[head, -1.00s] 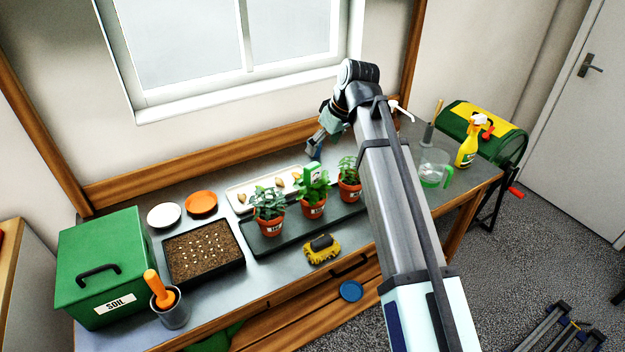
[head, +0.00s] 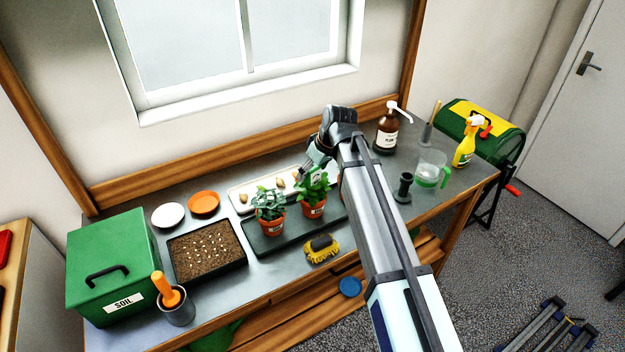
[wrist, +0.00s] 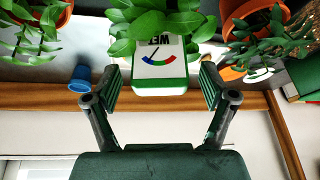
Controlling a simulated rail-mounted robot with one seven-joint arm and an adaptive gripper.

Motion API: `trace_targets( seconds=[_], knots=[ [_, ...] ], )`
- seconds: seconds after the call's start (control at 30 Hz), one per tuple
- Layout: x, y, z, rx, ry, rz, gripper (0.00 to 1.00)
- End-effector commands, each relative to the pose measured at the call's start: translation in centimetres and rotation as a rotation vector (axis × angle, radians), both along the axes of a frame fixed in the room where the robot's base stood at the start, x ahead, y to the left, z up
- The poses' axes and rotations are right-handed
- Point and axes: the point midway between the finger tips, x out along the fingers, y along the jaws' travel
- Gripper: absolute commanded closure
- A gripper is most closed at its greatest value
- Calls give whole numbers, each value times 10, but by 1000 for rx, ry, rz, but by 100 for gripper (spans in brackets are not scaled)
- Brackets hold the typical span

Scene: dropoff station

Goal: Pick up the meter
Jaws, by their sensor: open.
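The meter (wrist: 160,62) is a small white and green box with a coloured dial and the letters "WET", seen in the wrist view among the leaves of a potted plant. My gripper (wrist: 160,90) is open, with one finger on each side of the meter and a little short of it; neither finger visibly touches it. In the head view my gripper (head: 303,172) is beside the middle potted plant (head: 313,208), and the meter is hidden there behind the arm or leaves.
A left potted plant (head: 270,226) stands close by on the dark tray (head: 288,241). A pale tray (head: 240,204) with bulbs lies behind. A brown pump bottle (head: 386,137) and a jug (head: 432,170) stand to the right.

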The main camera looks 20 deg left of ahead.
Motion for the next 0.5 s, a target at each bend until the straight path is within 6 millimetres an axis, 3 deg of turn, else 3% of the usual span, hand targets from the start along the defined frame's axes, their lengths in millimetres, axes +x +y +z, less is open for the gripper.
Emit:
trace_targets(
  seconds=[0.2, 0.43, 0.47, 0.5],
  knots=[
    [2, 6, -14, 0, 0, 1, 17],
    [2, 6, -15, 0, -2, 0, 17],
    [2, 6, -15, 0, -2, 0, 24],
    [2, 6, -15, 0, -2, 0, 38]
  ],
)
